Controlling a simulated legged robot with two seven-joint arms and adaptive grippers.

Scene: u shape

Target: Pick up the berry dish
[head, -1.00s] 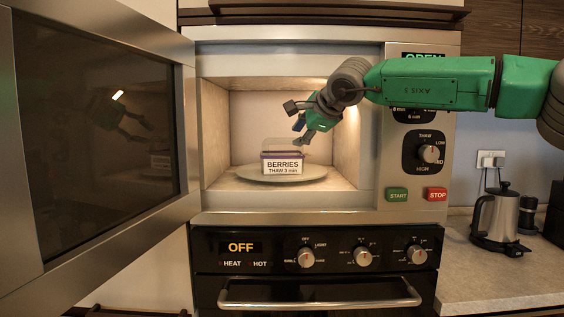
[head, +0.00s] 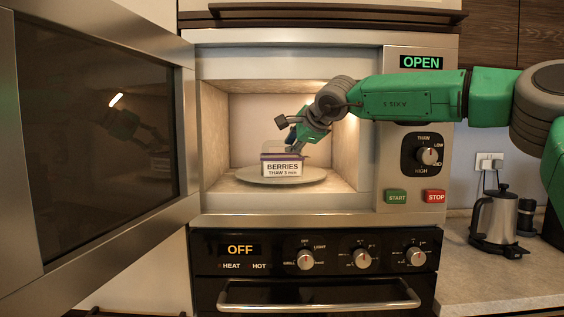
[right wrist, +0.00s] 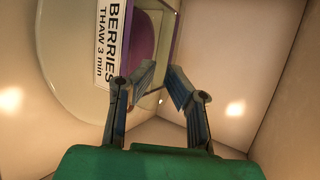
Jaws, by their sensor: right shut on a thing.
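The berry dish (head: 282,168) is a small box with a purple rim and a white label reading "BERRIES THAW 3 min". It sits on the round plate (head: 246,177) inside the open microwave. My right gripper (head: 293,147) reaches in from the right, at the top right of the dish. In the right wrist view, the dish (right wrist: 143,38) is at the top with its label on the left. The fingertips (right wrist: 160,84) there are at the dish's near edge, shut on it. The exact contact is hard to see. My left gripper is not in view.
The microwave door (head: 100,120) stands open on the left and mirrors my arm. The cavity walls (head: 345,150) are close to my right gripper. The control panel with START (head: 396,196) and STOP is on the right. A kettle (head: 496,220) stands on the counter.

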